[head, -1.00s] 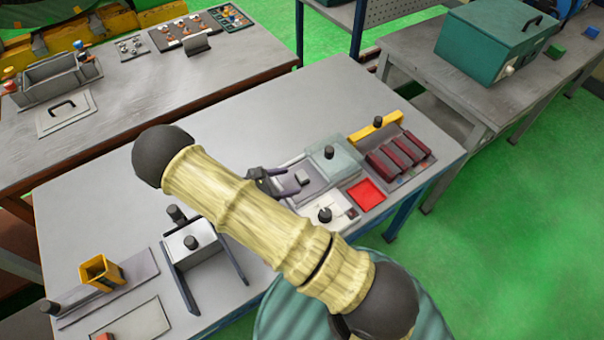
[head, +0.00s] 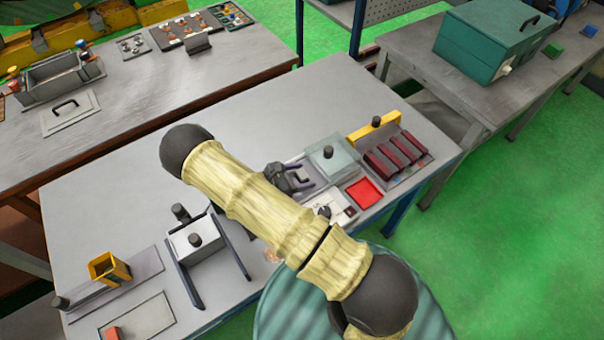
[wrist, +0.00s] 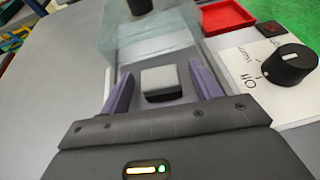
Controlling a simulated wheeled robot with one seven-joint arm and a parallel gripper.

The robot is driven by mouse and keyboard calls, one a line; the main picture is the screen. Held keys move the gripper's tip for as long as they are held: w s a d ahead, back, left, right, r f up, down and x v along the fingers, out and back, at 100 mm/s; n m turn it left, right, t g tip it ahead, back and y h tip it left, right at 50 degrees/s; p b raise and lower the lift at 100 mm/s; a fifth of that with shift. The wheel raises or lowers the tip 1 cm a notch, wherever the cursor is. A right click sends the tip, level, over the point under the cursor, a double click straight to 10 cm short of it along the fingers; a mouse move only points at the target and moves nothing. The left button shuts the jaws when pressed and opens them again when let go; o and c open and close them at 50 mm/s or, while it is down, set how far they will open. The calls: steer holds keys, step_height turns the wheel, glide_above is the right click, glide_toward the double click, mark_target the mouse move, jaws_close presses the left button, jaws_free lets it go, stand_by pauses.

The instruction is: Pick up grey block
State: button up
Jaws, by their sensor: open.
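The grey block (wrist: 160,81) is a small block with a pale grey top and dark sides. In the wrist view it sits on a grey plate between the two purple fingers of my gripper (wrist: 162,82). The fingers are open, with a gap on each side of the block. In the head view my gripper (head: 294,172) is over the grey plate near the middle of the table, and the block is hidden there by the gripper.
A clear box (head: 334,160) with a black knob stands just beyond the block. A red tray (head: 365,193), a white panel with a black dial (wrist: 289,65) and several dark red blocks (head: 396,155) lie to the right.

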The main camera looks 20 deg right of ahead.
mark_target(301, 174)
stand_by(0.4)
steer(key=c, duration=1.1)
steer(key=shift+r, duration=0.1)
step_height(301, 174, up, 10)
steer(key=b, duration=0.3)
